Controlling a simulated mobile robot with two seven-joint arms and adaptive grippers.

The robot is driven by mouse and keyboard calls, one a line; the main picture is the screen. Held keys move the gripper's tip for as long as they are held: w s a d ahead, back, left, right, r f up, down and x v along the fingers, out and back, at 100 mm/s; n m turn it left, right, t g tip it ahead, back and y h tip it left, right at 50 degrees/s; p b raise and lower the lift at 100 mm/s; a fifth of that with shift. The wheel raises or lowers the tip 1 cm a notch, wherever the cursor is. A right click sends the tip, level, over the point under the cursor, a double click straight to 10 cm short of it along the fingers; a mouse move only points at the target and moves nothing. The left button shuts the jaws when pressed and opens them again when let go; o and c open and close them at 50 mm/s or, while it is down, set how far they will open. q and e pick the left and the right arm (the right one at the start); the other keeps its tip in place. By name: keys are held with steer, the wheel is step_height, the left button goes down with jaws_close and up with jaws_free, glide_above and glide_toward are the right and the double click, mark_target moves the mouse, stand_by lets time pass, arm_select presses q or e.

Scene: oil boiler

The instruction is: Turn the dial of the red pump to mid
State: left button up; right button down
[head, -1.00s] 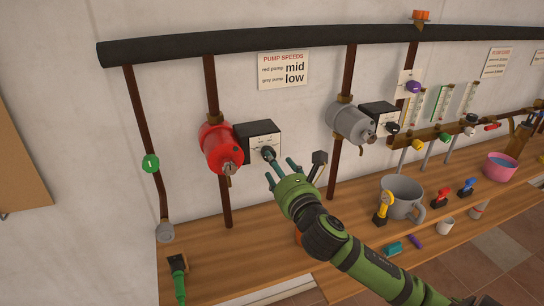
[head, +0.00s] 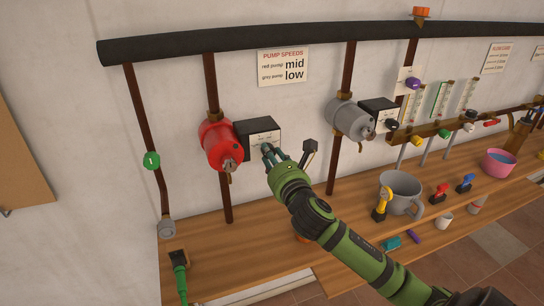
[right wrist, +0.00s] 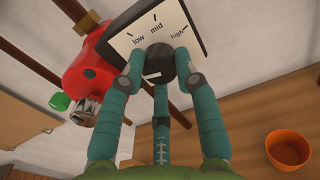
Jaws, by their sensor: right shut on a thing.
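The red pump (head: 220,143) is on a vertical pipe on the wall. Its black control box (head: 258,131) is beside it, with a white plate marked low, mid and high in the right wrist view. The black dial (right wrist: 160,62) sits below these marks. My right gripper (head: 268,152) has its teal fingers closed around the dial; they also show in the right wrist view (right wrist: 161,80). A short white mark shows on the dial's face, but I cannot tell which setting it indicates. My left gripper is not in view.
A sign (head: 284,68) reads red pump mid, grey pump low. The grey pump (head: 348,118) and its box (head: 379,115) are to the right. A wooden bench (head: 250,240) below holds a grey mug (head: 401,191) and an orange cup (right wrist: 288,147).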

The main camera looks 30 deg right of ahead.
steer(key=m+p, duration=0.5)
steer(key=m, duration=1.4)
stand_by(0.4)
steer(key=shift+m, duration=0.5)
steer(key=c, duration=0.9)
jaws_free()
